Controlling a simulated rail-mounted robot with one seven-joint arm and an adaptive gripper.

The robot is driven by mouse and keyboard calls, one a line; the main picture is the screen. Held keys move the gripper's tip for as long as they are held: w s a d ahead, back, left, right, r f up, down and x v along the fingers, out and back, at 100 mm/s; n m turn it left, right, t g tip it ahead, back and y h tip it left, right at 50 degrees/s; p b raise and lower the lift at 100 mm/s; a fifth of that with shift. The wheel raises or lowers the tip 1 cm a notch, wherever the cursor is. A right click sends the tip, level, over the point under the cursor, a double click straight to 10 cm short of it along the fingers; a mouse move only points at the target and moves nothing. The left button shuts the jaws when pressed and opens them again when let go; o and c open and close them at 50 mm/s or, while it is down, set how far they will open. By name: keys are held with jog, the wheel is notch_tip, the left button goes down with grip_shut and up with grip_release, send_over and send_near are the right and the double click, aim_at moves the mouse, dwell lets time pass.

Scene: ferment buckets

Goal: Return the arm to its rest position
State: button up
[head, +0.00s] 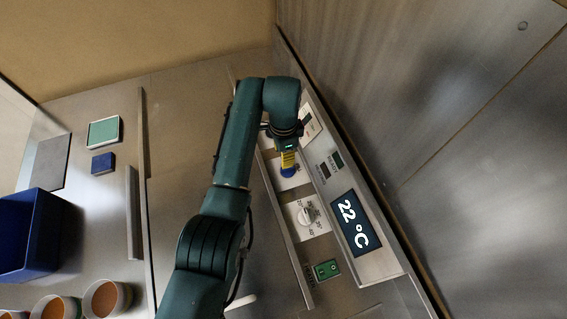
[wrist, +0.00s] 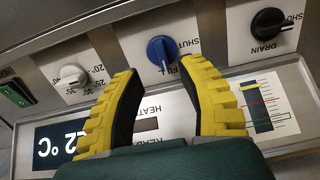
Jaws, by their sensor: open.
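My arm reaches from the bottom of the head view up to a control panel (head: 378,264). My gripper (head: 289,166) is at the blue FILL knob (head: 288,172). In the wrist view my gripper (wrist: 160,72) has its two yellow ribbed fingers apart. The blue knob (wrist: 161,52) shows just beyond the gap between the fingertips, with nothing held. Whether a fingertip touches the knob I cannot tell.
The panel has a white temperature dial (head: 308,215), a green switch (head: 327,269), a 22 °C display (head: 356,224) and a black DRAIN knob (wrist: 268,22). A blue bin (head: 30,235) and several buckets (head: 105,298) stand at left.

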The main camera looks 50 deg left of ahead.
aim_at(473, 115)
notch_tip(473, 115, up, 4)
jog(key=shift+f, duration=0.2)
dwell(0.4)
